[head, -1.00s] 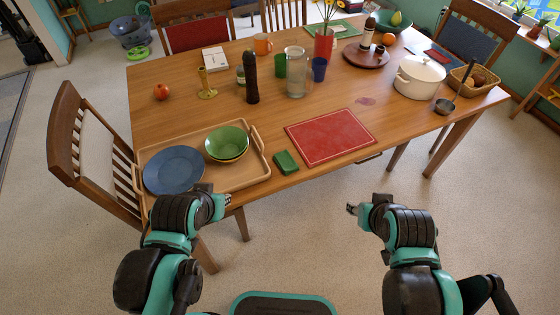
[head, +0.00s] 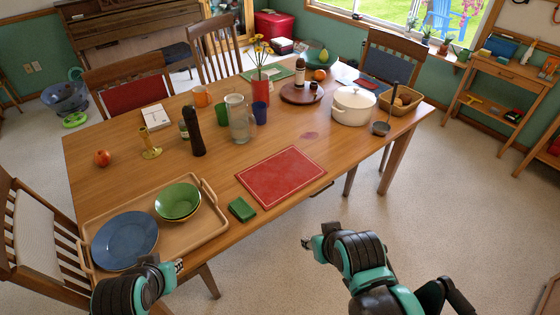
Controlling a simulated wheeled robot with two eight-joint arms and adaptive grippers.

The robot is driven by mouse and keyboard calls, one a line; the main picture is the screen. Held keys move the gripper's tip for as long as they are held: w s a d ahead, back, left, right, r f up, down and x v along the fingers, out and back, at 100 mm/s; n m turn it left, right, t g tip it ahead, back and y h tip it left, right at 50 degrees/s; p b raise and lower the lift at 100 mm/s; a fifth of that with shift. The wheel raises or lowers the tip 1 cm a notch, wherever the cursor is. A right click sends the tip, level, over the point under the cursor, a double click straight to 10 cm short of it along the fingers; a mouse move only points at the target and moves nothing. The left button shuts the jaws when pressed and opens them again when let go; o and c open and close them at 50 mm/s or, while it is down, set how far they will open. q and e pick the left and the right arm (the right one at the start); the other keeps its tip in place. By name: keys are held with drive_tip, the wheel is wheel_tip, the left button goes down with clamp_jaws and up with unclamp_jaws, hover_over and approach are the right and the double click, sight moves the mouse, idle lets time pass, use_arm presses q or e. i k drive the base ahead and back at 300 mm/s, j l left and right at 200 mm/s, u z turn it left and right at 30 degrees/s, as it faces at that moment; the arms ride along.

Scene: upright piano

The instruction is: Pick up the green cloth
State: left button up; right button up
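The green cloth (head: 242,209) is a small folded block near the front edge of the wooden table (head: 120,155), between the tray and the red placemat. My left gripper (head: 179,265) is below and left of the cloth in the head view, at the table's front edge by the tray, apart from the cloth. My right gripper (head: 306,243) is below and right of the cloth, in front of the table, also apart from it. Both grippers look empty. Their fingers are too small to tell whether they are open or shut.
A wooden tray (head: 196,237) with a blue plate (head: 125,240) and green bowls (head: 178,200) lies left of the cloth. A red placemat (head: 282,177) lies right of it. A dark pepper mill (head: 196,132) and glass pitcher (head: 238,120) stand farther back. Chairs surround the table.

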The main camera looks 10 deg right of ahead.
sight(239, 206)
drive_tip(key=i+j+u, duration=0.15)
drive_tip(key=u, duration=0.2)
drive_tip(key=i+j+u, duration=0.15)
drive_tip(key=j+u, duration=0.2)
